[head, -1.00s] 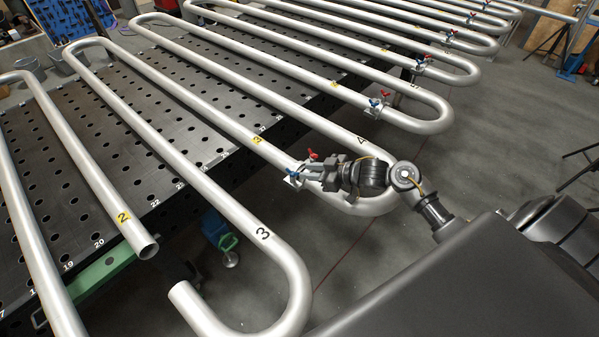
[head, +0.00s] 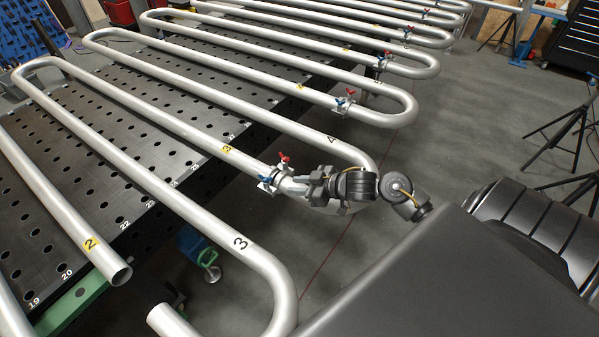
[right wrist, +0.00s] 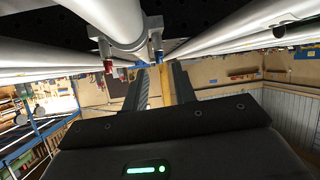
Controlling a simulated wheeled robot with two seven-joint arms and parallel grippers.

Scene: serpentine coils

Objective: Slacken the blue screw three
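The blue screw (head: 265,182) sits on the lower side of a metal clamp (head: 274,176) on the pipe with the yellow 3 label (head: 227,149). A red screw (head: 283,159) is on the clamp's other side. My right gripper (head: 300,188) is beside the clamp, under the pipe bend, pointing at it. In the right wrist view its two fingers (right wrist: 160,83) are apart with nothing between them. The blue screw (right wrist: 158,56) shows just beyond the fingertips, near the gap; the red screw (right wrist: 108,65) is to the left. My left gripper is not in view.
Several pipe coils lie across a perforated black table (head: 112,205). Another clamp with red and blue screws (head: 343,103) is on the neighbouring coil. An open pipe end (head: 120,272) is at lower left. Free grey floor (head: 465,140) lies right of the coils.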

